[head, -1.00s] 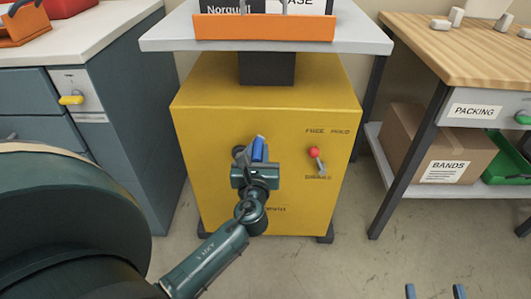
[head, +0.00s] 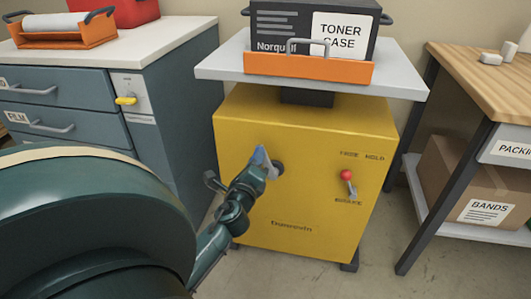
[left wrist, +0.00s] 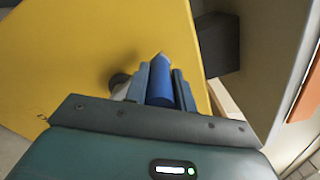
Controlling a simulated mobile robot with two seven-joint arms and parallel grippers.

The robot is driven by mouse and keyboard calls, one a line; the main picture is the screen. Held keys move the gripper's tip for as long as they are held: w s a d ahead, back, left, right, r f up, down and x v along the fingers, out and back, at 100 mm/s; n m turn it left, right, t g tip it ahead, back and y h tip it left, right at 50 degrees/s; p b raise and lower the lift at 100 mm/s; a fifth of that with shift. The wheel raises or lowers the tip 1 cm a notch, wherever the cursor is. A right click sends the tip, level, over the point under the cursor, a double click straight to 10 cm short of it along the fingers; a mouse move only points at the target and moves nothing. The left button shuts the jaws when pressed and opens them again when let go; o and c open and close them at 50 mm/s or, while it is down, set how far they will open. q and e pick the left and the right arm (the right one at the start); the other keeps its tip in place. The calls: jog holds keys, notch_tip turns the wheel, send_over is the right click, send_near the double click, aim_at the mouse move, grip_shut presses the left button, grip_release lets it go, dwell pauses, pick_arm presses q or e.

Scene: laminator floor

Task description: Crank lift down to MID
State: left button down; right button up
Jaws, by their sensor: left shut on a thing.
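The yellow lift (head: 300,215) stands in the middle of the head view, with a pale platform (head: 215,68) on a short dark column (head: 306,97). My left gripper (head: 262,162) is at the crank on the lift's front face, left of the brake. In the left wrist view, its fingers (left wrist: 158,88) are shut on the blue crank handle (left wrist: 160,90). The crank hub (head: 278,168) shows just right of the fingers. The brake lever's red knob (head: 346,174) leans up and left, towards FREE. No MID mark is visible. My right gripper is out of view.
A blue-grey drawer cabinet (head: 180,90) stands left of the lift. A packing bench (head: 470,80) with a bands box (head: 470,195) below is at the right.

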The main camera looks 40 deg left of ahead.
pick_arm(q)
jog(key=s+a+f+n+b, duration=0.2)
jog(key=a+f+n, duration=0.2)
jog(key=n, duration=0.3)
jog(key=shift+s+a+n, duration=0.3)
jog(key=shift+s+n, duration=0.05)
jog(key=shift+n, duration=0.05)
jog(key=shift+f, duration=0.15)
jog(key=c, duration=1.2)
grip_release()
jog(key=shift+o, duration=0.2)
jog(key=shift+f, duration=0.1)
jog(key=shift+d, duration=0.1)
